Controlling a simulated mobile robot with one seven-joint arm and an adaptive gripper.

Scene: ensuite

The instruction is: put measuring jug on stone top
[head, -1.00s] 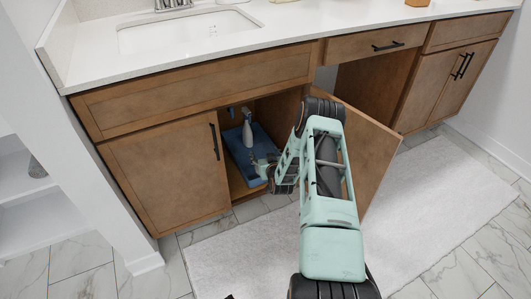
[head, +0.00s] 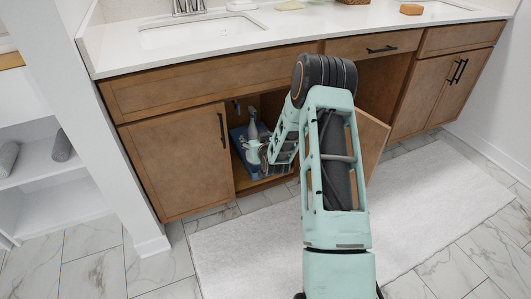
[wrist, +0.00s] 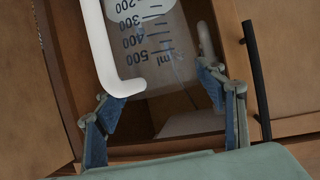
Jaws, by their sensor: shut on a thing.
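The measuring jug (wrist: 165,45) fills the middle of the wrist view. It is clear, with dark ml markings and a white handle (wrist: 103,45). My gripper (wrist: 165,88) is shut on it, with one finger at each side of the jug. In the head view my gripper (head: 265,158) is at the open cabinet under the sink, below counter height; the jug is hard to make out there. The stone top (head: 245,33) is the pale counter above the cabinets.
A blue tray (head: 237,139) and a grey spray bottle (head: 253,124) are in the cabinet. The open door (head: 372,142) stands right of my arm. The sink (head: 190,32), a soap dish (head: 291,5) and a wooden block (head: 411,9) are on the counter, with clear stone between.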

